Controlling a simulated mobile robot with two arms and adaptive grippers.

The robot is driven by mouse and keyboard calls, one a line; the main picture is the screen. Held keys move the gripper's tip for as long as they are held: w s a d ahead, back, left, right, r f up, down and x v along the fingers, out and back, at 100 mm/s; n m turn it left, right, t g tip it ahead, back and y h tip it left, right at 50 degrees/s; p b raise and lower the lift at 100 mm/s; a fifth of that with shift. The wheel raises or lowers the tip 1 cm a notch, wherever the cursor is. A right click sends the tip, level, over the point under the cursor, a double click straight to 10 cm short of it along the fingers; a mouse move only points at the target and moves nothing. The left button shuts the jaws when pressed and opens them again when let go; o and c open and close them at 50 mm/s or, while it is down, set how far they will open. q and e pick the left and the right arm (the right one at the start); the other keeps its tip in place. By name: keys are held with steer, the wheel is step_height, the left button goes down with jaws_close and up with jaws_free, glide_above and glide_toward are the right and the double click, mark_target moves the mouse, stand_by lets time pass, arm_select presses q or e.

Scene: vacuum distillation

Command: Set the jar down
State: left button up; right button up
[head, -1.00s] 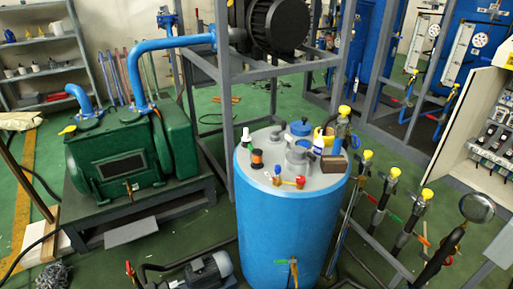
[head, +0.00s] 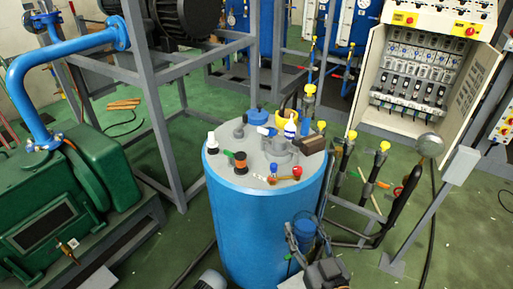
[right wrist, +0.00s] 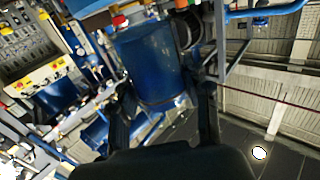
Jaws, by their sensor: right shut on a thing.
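The jar (head: 305,228) is a small blue cylinder held in my right gripper (head: 304,238), in front of the big blue drum's side and below its top. In the right wrist view the jar (right wrist: 153,65) fills the space between the two dark fingers (right wrist: 165,108), which are shut on it. The grey top of the blue drum (head: 243,183) stands above and behind the jar in the head view. My left gripper is in neither view.
Yellow-capped valves (head: 383,148) stand to the right, green machinery (head: 60,200) left.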

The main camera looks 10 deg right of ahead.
steer(key=w+d+b, duration=0.1)
steer(key=w+d, duration=0.3)
steer(key=w, duration=1.1)
steer(key=w+d+r+h, duration=0.1)
steer(key=w+d+r, duration=0.9)
steer(key=w, duration=0.3)
steer(key=shift+m, duration=0.3)
steer(key=a+f, duration=0.3)
steer(key=a, duration=0.1)
steer(key=w+a+f, duration=0.1)
steer(key=a+f, duration=0.2)
steer(key=a, duration=0.1)
steer(key=a+f, duration=0.3)
steer(key=a, duration=0.2)
steer(key=shift+w+f, duration=0.1)
steer(key=shift+w, duration=0.25)
steer(key=shift+a+f, duration=0.15)
steer(key=shift+f, duration=1.5)
steer(key=shift+f, duration=0.1)
